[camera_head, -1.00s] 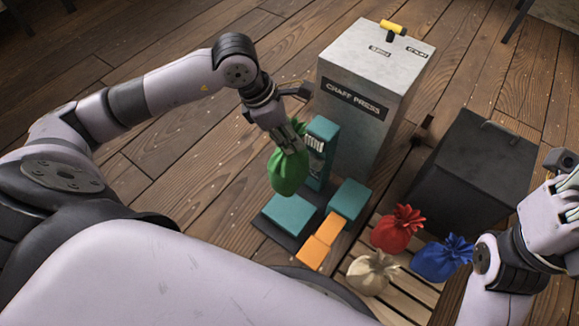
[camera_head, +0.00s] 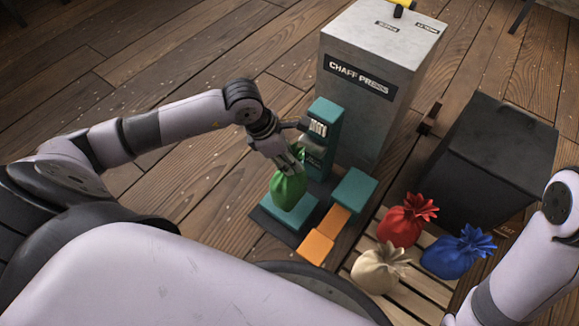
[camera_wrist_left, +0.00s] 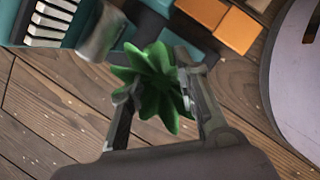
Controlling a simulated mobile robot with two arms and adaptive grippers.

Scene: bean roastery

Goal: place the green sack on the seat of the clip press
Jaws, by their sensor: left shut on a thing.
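The green sack (camera_head: 288,188) hangs from my left gripper (camera_head: 292,160), which is shut on its gathered neck. In the left wrist view the sack's ruffled top (camera_wrist_left: 156,88) shows between the two fingers of the left gripper (camera_wrist_left: 160,98). The clip press is a teal machine with an upright column (camera_head: 322,130) and a low teal seat block (camera_head: 292,222). The sack is over the seat in the head view; I cannot tell whether its bottom touches it. My right arm shows at the right edge, but its gripper is out of view.
A slatted pallet (camera_head: 405,308) holds a red sack (camera_head: 402,226), a blue sack (camera_head: 452,256) and a cream sack (camera_head: 376,272). Orange blocks (camera_head: 318,248) and another teal block (camera_head: 354,190) adjoin the seat. A grey chaff press (camera_head: 366,110) and a dark bin (camera_head: 490,160) stand behind.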

